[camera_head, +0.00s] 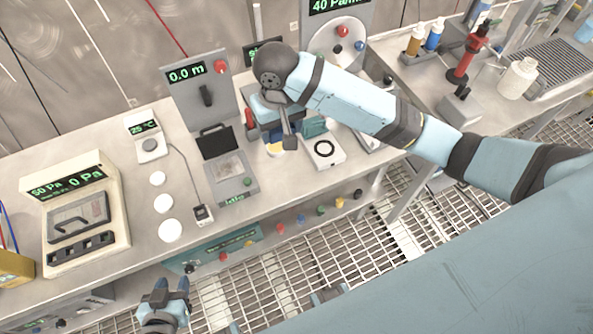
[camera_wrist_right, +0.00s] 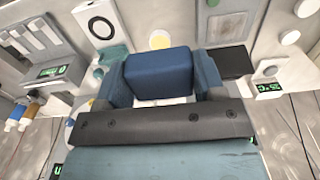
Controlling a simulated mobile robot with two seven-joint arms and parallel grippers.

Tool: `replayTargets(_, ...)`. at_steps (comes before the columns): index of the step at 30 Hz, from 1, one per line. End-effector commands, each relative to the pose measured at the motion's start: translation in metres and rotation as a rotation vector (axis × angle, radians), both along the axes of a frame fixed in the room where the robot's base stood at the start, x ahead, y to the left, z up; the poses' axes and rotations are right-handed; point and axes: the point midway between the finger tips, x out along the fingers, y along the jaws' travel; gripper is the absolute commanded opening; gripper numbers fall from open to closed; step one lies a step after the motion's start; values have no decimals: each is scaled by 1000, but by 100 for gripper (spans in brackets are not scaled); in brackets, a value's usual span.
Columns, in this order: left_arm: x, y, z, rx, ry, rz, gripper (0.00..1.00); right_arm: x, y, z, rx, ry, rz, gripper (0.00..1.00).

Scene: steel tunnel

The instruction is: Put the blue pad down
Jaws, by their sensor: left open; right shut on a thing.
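The blue pad (camera_wrist_right: 158,70) is a dark blue block with rounded edges. In the head view my right gripper (camera_head: 280,118) is over the bench, and the arm and wrist hide most of the pad. A yellow disc (camera_wrist_right: 160,41) shows just beyond the pad in the right wrist view. I cannot tell the pad's height above the bench. My left gripper (camera_head: 166,292) is open and empty, low in front of the bench.
A white device with a black ring (camera_head: 324,150) stands right of my right gripper. A hinged grey device with an open dark lid (camera_head: 233,175) stands to its left. White discs (camera_head: 163,203) and a 25 °C meter (camera_head: 150,146) lie further left. Metal grating (camera_head: 300,262) covers the floor.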

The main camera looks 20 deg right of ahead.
Motion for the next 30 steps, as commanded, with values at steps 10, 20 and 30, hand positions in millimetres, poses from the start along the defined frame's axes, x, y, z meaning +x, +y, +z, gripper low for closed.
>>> replayTargets(10, 0, 4, -4, 7, 0, 1, 43, -4, 1, -64, -1, 5, 13, 37)
replayTargets(20, 0, 4, -8, 7, 2, 1, 43, -3, 1, -143, -1, 2, 13, 37)
replayTargets(30, -1, 3, -10, 5, 4, 1, 43, -3, 1, -173, 0, 1, 14, 37)
